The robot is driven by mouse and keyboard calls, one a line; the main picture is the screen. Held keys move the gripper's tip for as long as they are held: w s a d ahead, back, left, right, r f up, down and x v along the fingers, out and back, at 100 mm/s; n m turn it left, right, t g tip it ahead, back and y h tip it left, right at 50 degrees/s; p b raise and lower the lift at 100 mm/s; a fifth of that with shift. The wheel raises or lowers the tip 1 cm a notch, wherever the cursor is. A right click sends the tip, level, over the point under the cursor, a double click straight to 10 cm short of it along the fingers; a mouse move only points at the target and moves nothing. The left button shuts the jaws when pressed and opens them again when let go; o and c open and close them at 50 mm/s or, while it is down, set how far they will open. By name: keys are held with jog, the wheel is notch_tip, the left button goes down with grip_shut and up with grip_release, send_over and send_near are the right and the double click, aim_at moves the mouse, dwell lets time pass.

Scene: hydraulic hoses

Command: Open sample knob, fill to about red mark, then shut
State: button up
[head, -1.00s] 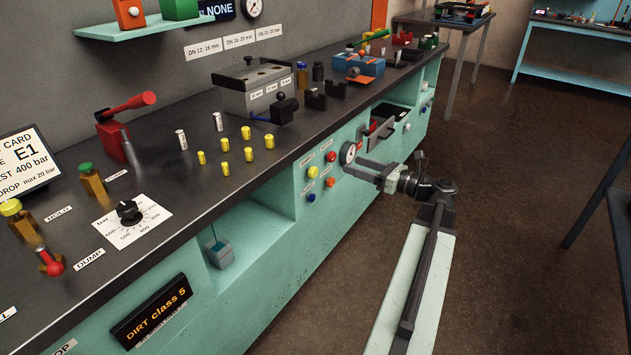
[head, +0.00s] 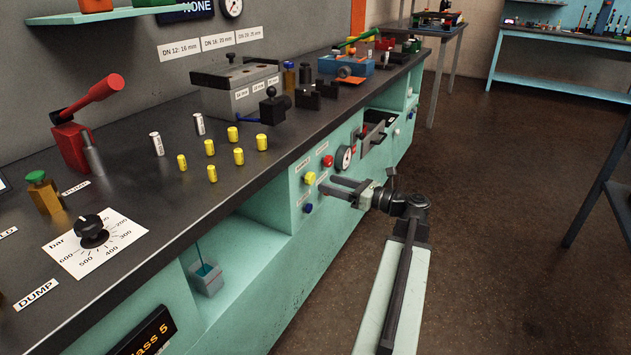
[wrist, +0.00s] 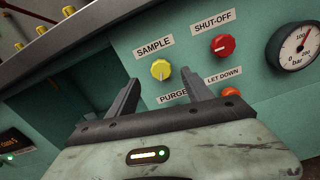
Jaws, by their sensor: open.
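The yellow sample knob (wrist: 160,69) sits on the teal front panel under a SAMPLE label; it also shows in the head view (head: 310,178). My gripper (wrist: 160,80) is open and empty. In the wrist view the knob appears between and just beyond the fingertips, apart from both. In the head view my gripper (head: 328,185) is in front of the panel, a little right of and below the knob. A small grey container (head: 206,279) with a thin teal rod stands in the open niche; I cannot tell if it takes the sample. No red fill mark can be made out.
Around the sample knob are the red shut-off knob (wrist: 222,45), the orange let-down knob (wrist: 232,91), a pressure gauge (wrist: 298,46) and a blue knob (head: 308,208). The bench edge overhangs above. The floor (head: 500,200) to the right is clear.

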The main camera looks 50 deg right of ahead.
aim_at(313, 178)
jog(key=x, duration=0.6)
jog(key=shift+w, duration=0.15)
grip_shut()
jog(key=n, duration=0.5)
grip_release()
